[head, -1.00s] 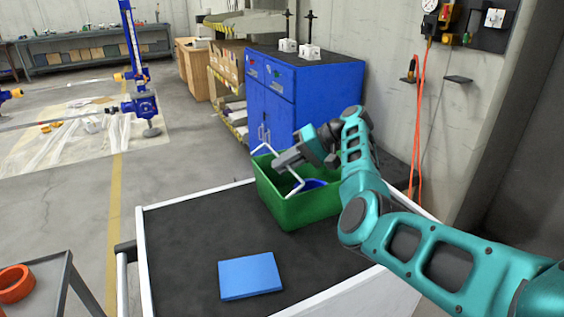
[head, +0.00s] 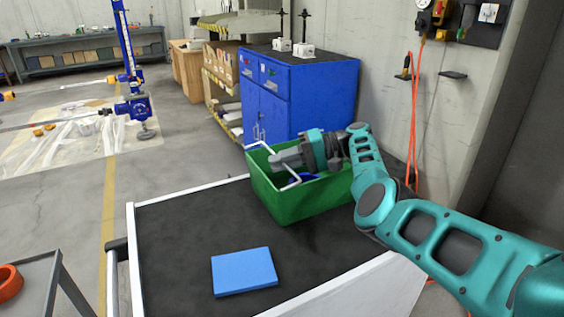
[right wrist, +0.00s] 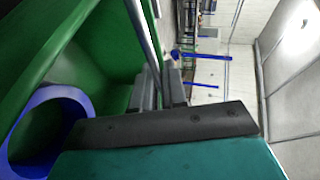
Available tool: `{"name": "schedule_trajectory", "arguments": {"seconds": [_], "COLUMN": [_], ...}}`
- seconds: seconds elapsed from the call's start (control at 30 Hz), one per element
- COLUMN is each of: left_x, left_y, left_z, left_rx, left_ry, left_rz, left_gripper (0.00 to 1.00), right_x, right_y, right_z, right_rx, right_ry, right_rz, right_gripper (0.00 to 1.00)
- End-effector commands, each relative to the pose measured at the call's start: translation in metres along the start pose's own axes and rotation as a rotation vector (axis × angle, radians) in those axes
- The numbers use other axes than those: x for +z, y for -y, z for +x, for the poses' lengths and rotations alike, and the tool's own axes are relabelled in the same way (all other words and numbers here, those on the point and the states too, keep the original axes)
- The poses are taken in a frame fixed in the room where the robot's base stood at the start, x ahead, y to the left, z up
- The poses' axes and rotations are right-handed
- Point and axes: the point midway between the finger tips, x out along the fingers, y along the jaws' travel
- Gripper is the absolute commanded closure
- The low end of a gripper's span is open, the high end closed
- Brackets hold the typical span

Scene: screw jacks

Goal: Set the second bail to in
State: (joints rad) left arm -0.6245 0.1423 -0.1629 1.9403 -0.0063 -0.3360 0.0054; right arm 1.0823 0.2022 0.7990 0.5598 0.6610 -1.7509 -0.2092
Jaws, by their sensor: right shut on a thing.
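A green crate (head: 287,205) stands at the far right of the cart top. A pale wire bail (head: 290,172) shows at its left side, slanting across and above the rim. My right gripper (head: 276,160) is shut on this bail, reaching in from the right over the crate. In the right wrist view, a grey bail rod (right wrist: 145,35) runs down to the dark fingers (right wrist: 160,88), beside the green wall. I cannot tell which bail counts as the second; no other bail shows clearly. My left gripper is not in view.
A blue ring-shaped thing (right wrist: 15,135) lies inside the crate. A flat blue block (head: 244,271) lies on the dark cart top (head: 180,225), which is otherwise clear. A blue cabinet (head: 305,100) stands behind the crate. Orange cables (head: 413,130) hang on the wall at right.

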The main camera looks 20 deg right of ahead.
Motion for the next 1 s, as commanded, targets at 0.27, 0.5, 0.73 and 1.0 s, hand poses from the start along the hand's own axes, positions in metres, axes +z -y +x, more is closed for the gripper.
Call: {"name": "schedule_trajectory", "arguments": {"seconds": [0.27, 0.5, 0.73, 1.0], "left_x": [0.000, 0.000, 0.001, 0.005], "left_y": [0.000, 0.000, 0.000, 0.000], "left_z": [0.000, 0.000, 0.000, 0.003], "left_rx": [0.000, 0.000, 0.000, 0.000], "left_ry": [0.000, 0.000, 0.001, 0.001], "left_rz": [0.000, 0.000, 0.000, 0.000], "left_gripper": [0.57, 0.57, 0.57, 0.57], "right_x": [0.000, 0.000, -0.001, -0.001], "right_y": [0.001, 0.000, 0.000, -0.001], "right_z": [0.001, 0.000, -0.012, -0.069], "right_rx": [-0.001, 0.000, 0.002, 0.002], "right_ry": [0.002, 0.001, -0.002, -0.003], "right_rz": [-0.001, -0.001, -0.001, -0.002], "right_gripper": [0.74, 0.66, 0.66, 0.66]}}
